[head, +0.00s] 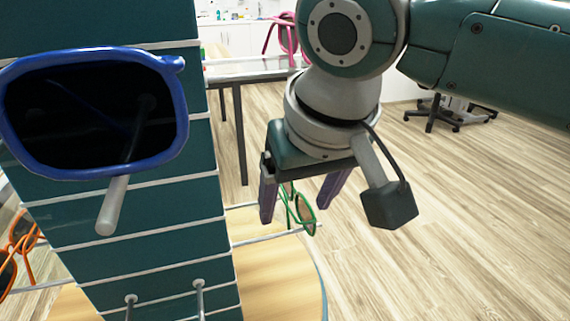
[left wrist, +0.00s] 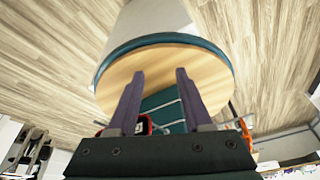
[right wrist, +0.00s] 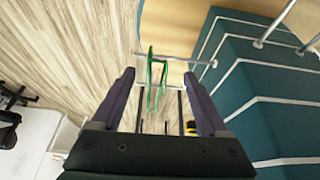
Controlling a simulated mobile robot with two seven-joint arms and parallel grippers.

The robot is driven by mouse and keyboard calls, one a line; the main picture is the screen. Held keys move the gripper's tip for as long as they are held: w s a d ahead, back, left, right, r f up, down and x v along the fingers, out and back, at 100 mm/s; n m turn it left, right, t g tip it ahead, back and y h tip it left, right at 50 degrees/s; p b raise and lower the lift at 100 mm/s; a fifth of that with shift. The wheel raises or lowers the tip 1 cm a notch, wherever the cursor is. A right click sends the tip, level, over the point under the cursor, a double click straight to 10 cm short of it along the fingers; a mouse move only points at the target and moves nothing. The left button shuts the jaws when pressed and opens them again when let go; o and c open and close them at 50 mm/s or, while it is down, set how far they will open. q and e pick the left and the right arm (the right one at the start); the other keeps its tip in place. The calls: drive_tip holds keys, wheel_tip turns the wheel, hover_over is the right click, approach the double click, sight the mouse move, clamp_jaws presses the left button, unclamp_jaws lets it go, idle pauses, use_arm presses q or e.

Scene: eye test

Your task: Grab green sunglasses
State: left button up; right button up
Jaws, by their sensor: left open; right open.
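The green sunglasses (head: 306,213) hang on thin metal pegs at the right side of a teal display stand. In the head view my right gripper (head: 294,207) points down over them, with its purple fingers apart and the sunglasses showing between them. In the right wrist view the green sunglasses (right wrist: 152,78) stand edge-on between the fingertips of the open right gripper (right wrist: 158,74), nearer the left finger. I cannot tell whether either finger touches them. My left gripper (left wrist: 160,73) is open and empty in its wrist view and is out of the head view.
The teal stand (head: 180,215) rises from a round wooden base (head: 275,270). Blue sunglasses (head: 176,110) sit close in front at left, orange ones (head: 22,240) lower left. Pink glasses (head: 285,35) show behind, near a table (head: 235,72).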

drive_tip(key=shift+w+a+f, duration=0.1)
drive_tip(key=shift+w+f, duration=0.05)
drive_tip(key=shift+f, duration=0.35)
clamp_jaws()
